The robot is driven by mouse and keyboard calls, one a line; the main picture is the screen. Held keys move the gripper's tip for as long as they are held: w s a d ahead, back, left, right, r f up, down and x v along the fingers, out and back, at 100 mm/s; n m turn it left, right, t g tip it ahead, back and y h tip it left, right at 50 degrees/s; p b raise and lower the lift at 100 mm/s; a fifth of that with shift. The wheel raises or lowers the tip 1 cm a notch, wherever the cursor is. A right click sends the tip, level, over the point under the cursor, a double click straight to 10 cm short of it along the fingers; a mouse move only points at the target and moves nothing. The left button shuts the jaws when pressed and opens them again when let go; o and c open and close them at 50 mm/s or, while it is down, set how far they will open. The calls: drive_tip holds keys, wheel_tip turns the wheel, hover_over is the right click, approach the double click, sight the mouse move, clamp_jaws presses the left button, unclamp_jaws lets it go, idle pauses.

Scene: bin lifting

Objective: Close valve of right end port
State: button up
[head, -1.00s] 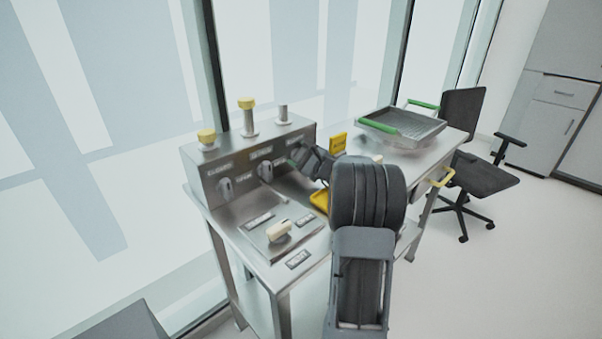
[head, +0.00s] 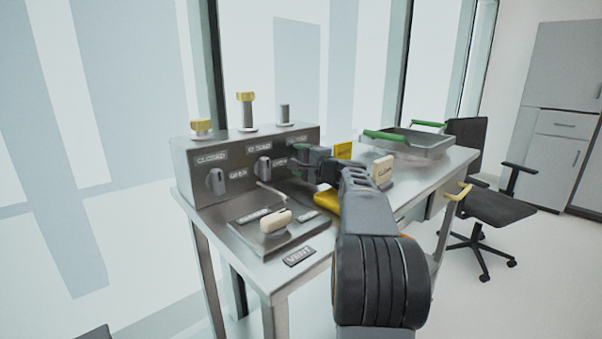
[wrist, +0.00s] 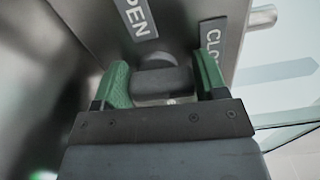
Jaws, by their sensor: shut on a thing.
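The steel valve panel (head: 225,175) stands on the bench, with three ports on top. The right end port (head: 284,113) is a bare grey post. My gripper (head: 300,156) is at the panel's right end, under a CLOSED label, and hides that valve in the head view. In the wrist view, my gripper's green fingers (wrist: 160,80) are shut on the dark right valve knob (wrist: 163,82), one on each side. An OPEN label (wrist: 136,17) and a partly cut-off CLOSED label (wrist: 212,45) lie beyond it. The knob's exact angle is hard to tell.
The left valve knob (head: 216,181) and middle valve knob (head: 263,167) are left of my gripper. A cream handle (head: 276,221) sits on the plate in front. A yellow object (head: 328,201) lies below my arm. A green-handled tray (head: 425,141) is at the right.

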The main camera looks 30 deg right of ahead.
drive_tip(key=shift+n+b, duration=0.6)
drive_tip(key=shift+b, duration=0.1)
drive_tip(key=o, duration=0.9)
drive_tip(key=shift+o, duration=0.2)
drive_tip(key=shift+r, duration=0.2)
drive_tip(key=r+p, duration=0.1)
drive_tip(key=r, duration=0.1)
drive_tip(key=r+p, duration=0.1)
drive_tip(key=r, duration=0.1)
drive_tip(key=shift+s+a, duration=0.15)
drive_tip(key=shift+s, duration=0.05)
drive_tip(key=s+a+r+p, duration=0.1)
drive_tip(key=s+a+r, duration=0.1)
drive_tip(key=s+r, duration=0.2)
drive_tip(key=s+a+r+p, duration=0.1)
drive_tip(key=s+a+r, duration=0.2)
drive_tip(key=s, duration=0.5)
drive_tip(key=shift+s+a+r, duration=0.2)
drive_tip(key=shift+a+r, duration=0.05)
drive_tip(key=shift+r, duration=0.5)
